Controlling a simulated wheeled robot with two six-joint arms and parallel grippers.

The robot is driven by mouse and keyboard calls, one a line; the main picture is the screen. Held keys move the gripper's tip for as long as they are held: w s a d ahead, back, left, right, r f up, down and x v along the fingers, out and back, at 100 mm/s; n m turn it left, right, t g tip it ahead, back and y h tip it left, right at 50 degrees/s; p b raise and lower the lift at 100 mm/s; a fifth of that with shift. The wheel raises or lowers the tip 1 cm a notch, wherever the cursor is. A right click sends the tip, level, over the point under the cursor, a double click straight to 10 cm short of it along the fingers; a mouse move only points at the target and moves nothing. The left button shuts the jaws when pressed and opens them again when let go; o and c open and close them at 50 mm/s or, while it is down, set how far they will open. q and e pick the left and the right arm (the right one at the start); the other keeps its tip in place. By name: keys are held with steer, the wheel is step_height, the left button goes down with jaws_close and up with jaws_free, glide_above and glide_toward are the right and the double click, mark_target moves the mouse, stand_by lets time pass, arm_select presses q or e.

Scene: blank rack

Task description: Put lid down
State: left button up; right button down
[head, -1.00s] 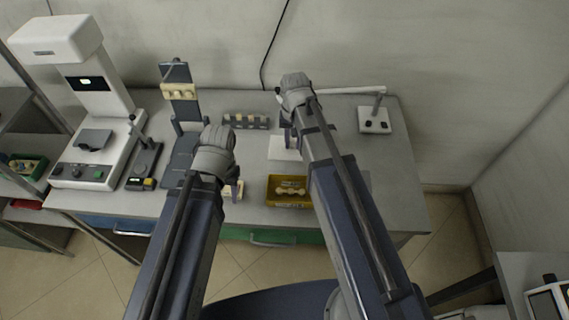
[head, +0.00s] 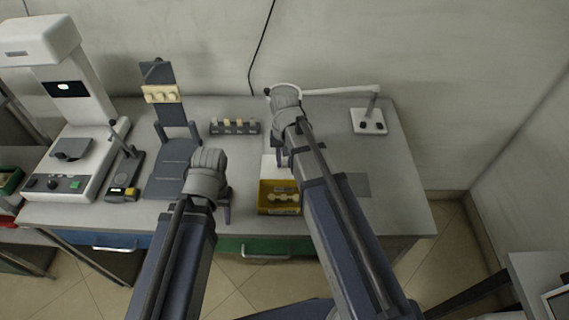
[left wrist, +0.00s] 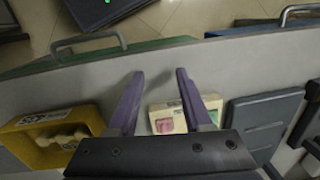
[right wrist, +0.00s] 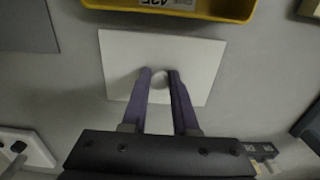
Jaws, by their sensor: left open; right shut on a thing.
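The lid seems to be a small pale round piece (right wrist: 158,84) between my right fingertips in the right wrist view; most of it is hidden. My right gripper (right wrist: 159,74) is shut on it over a white square mat (right wrist: 199,62). I cannot tell whether the lid touches the mat. The mat also shows in the head view (head: 270,171), partly behind my right arm. My left gripper (left wrist: 160,73) is open and empty near the table's front edge.
A yellow bin (head: 279,210) with cream parts stands in front of the mat. A dark rack (head: 217,129) with several pale pieces is behind. A dark fixture (head: 172,172) and a white instrument (head: 91,143) stand left. A lamp base (head: 368,122) stands at the back right.

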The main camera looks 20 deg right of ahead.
mark_target(285, 162)
arm_select(q)
steer(key=shift+f, duration=0.2)
arm_select(e)
steer(key=shift+f, duration=0.2)
arm_select(q)
steer(key=shift+r, duration=0.1)
arm_select(e)
steer(key=c, duration=0.7)
jaws_free()
steer(key=shift+r, duration=0.1)
arm_select(q)
steer(key=shift+r, duration=0.15)
arm_select(e)
steer(key=shift+r, duration=0.15)
step_height(285, 162, up, 12)
steer(key=p, duration=1.2)
arm_select(q)
step_height(285, 162, up, 12)
arm_select(e)
steer(key=s+a+n, duration=0.2)
steer(key=s+a, duration=0.1)
steer(key=s, duration=0.1)
steer(key=s+a+n, duration=0.2)
steer(key=s+a, duration=0.2)
steer(key=s, duration=0.1)
steer(key=s+a+n+h, duration=0.1)
steer(key=s+a+n, duration=0.2)
steer(key=s, duration=0.2)
steer(key=shift+s+a, duration=0.15)
steer(key=shift+a, duration=0.1)
